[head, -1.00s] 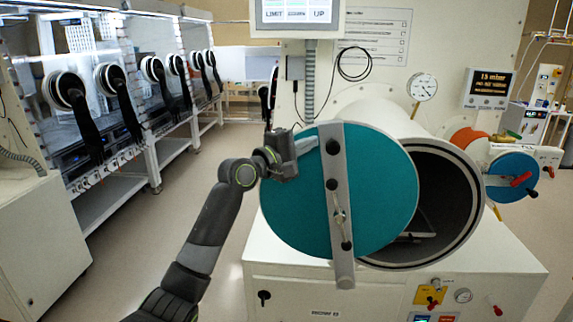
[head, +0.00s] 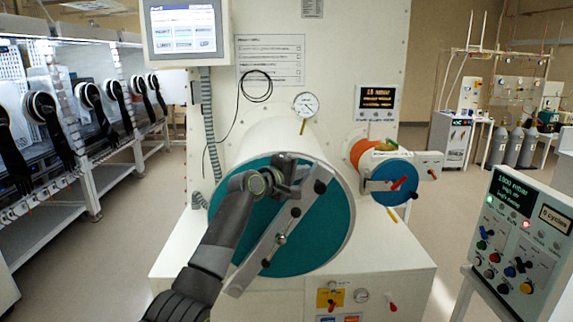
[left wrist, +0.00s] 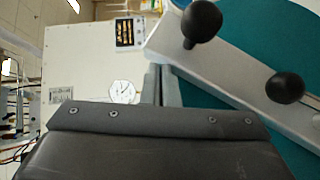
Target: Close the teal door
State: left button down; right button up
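The teal door (head: 318,238) is a round disc that lies over the mouth of the white cylindrical chamber (head: 290,138), and I see no open gap. A grey bar (head: 265,255) with black knobs crosses it diagonally, upper right to lower left. My left gripper (head: 297,178) is at the bar's upper part, in front of the door. In the left wrist view its two fingers (left wrist: 161,84) are together beside the bar (left wrist: 225,72), with nothing visible between them. The teal face (left wrist: 265,40) shows behind the bar. My right gripper is in neither view.
A smaller blue door (head: 385,190) with a red handle is right of the chamber. A control panel (head: 520,250) stands at the front right. A screen (head: 185,30) hangs at upper left. Gloveboxes (head: 85,120) line the left; floor between is clear.

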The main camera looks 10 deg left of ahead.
aim_at(317, 177)
pick_arm(q)
jog(key=shift+w+d+f, duration=0.15)
jog(key=shift+d+f, duration=0.25)
jog(key=shift+d, duration=0.2)
jog(key=shift+w+d+f, duration=0.1)
jog(key=shift+d+f, duration=0.25)
jog(key=shift+d, duration=0.25)
jog(key=shift+f, duration=0.15)
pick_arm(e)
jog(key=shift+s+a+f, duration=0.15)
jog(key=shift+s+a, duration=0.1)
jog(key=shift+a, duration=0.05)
pick_arm(q)
jog(key=shift+d+f, duration=0.1)
jog(key=shift+f, duration=0.05)
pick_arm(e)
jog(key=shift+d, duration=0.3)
